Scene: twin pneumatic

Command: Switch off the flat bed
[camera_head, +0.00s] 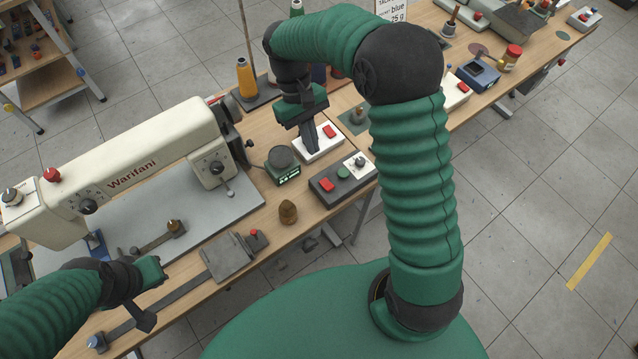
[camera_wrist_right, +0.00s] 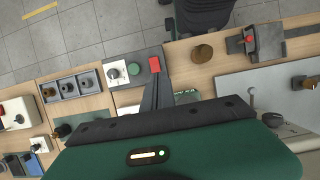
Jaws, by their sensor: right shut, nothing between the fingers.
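The cream flat bed sewing machine (camera_head: 140,160), lettered Warifani, stands at left on the wooden table. My right gripper (camera_head: 311,150) is shut and empty, pointing down over the white box's left part. In the right wrist view its fingertips (camera_wrist_right: 156,78) appear just below the grey box's red rocker (camera_wrist_right: 154,64). My left gripper (camera_head: 147,300) is at lower left; its opening is unclear.
A round dark scale (camera_head: 281,158) with a green display stands left of the grey box. An orange thread cone (camera_head: 246,78) stands behind. More boxes line the table at right.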

